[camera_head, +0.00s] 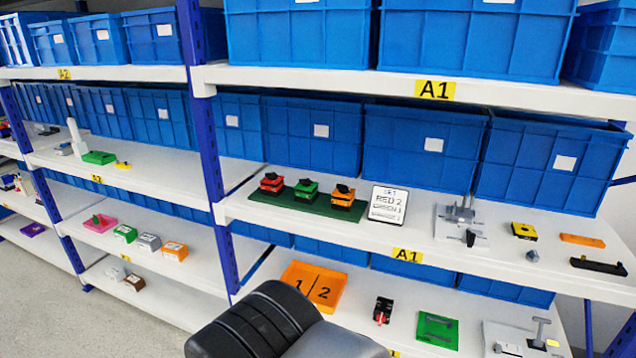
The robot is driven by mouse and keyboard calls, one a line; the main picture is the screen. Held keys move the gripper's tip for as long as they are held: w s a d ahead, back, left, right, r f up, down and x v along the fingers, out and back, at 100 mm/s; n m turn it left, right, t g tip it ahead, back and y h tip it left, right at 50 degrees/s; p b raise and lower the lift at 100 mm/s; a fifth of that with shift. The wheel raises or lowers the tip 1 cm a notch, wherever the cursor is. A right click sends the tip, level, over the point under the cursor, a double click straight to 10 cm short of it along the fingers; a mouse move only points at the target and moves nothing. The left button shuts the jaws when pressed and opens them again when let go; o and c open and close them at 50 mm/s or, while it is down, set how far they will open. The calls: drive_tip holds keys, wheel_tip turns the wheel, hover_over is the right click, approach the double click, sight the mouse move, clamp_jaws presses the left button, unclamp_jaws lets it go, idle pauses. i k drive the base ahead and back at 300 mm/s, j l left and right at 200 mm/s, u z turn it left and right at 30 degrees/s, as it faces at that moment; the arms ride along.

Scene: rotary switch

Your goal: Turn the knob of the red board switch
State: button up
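The red switch (270,184) with a black knob on top stands at the left end of a dark green board (322,207) on the middle shelf. A green switch (306,191) and an orange switch (342,197), each with a black knob, stand to its right on the same board. The exact angle of the red switch's knob is too small to tell. A white sign (388,204) with "RED 2" and smaller lines stands right of the board. My gripper is not in view; a black and grey part of my arm shows at the bottom, well below the board.
Blue bins (312,133) line the back of the middle shelf (370,236) behind the switches. The upper shelf (330,80) overhangs them. A blue upright (207,150) stands to their left. A grey fixture (460,225) and small parts lie to the right.

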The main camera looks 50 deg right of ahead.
sight(272, 176)
drive_tip(key=z, duration=1.25)
drive_tip(key=i+j+z, duration=0.45)
drive_tip(key=z, duration=0.25)
drive_tip(key=i+j+z, duration=0.1)
drive_tip(key=j+z, duration=0.25)
drive_tip(key=j, duration=0.1)
